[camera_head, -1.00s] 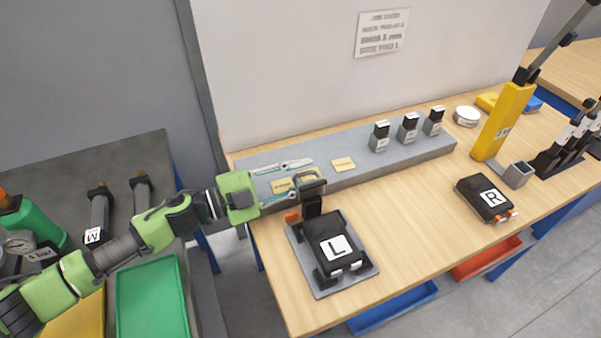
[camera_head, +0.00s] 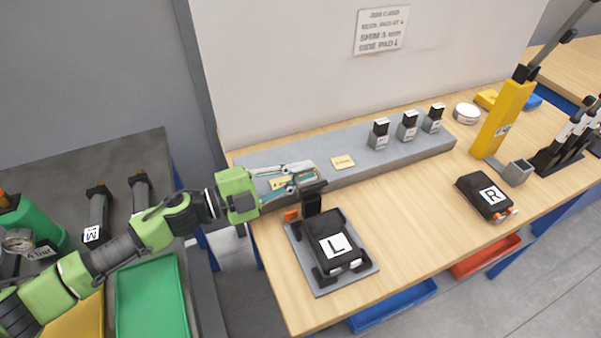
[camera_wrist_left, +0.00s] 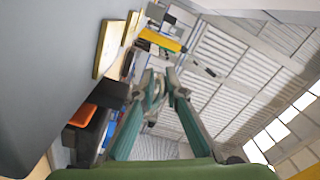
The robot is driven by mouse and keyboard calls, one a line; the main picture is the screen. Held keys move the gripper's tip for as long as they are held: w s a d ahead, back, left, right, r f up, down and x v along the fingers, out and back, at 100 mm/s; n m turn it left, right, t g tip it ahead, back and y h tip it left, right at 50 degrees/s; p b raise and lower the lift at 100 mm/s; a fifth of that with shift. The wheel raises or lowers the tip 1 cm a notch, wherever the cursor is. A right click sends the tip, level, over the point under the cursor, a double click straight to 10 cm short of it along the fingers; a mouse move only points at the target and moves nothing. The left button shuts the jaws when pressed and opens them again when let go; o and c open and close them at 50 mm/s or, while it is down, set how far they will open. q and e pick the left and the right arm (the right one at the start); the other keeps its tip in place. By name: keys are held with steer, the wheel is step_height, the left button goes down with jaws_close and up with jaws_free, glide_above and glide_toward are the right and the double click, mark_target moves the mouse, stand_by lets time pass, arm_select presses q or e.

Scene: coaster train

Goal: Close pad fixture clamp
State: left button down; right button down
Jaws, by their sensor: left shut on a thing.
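The pad fixture is a grey plate (camera_head: 366,268) near the front left of the bench, with a black pad (camera_head: 328,228) marked L lying on it. Its clamp (camera_head: 312,201) is a dark upright post with a dark bar across the top, at the back edge of the plate. An orange piece (camera_head: 291,215) sits beside the post. My left gripper (camera_head: 309,178) reaches in from the left and is shut on the clamp's top part. In the left wrist view its fingers (camera_wrist_left: 160,85) converge on a small grey piece, partly hidden. My right gripper is not in view.
A long grey ledge (camera_head: 400,152) behind the fixture holds yellow labels and several small dark-topped blocks. The wood between the pads is clear.

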mark_target(311, 186)
arm_select(q)
steer(key=s+m+b, duration=0.1)
steer(key=m, duration=0.3)
steer(key=s+d+r+m+b, duration=0.1)
steer(key=s+m, duration=0.1)
steer(key=m, duration=0.2)
steer(key=s+d+m+b, duration=0.1)
steer(key=m, duration=0.4)
steer(key=shift+s+r+h, duration=0.2)
steer(key=shift+r+h, duration=0.1)
steer(key=shift+r, duration=0.05)
steer(key=shift+s+d+f+m+g+b, duration=0.15)
steer(key=shift+s+m+b, duration=0.15)
steer(key=shift+m, duration=0.35)
steer(key=shift+s+f+m+g+b, duration=0.1)
steer(key=shift+s+f+m+b, duration=0.1)
steer(key=shift+m+b, duration=0.4)
steer(key=shift+s+d+f+m+g+b, duration=0.1)
steer(key=shift+s+m+b, duration=0.15)
steer(key=shift+m, duration=0.5)
steer(key=shift+s+f, duration=0.1)
steer(key=shift+f, duration=0.1)
steer(key=c, duration=2.2)
jaws_free()
steer(key=shift+s+r, duration=0.1)
steer(key=shift+r, duration=0.05)
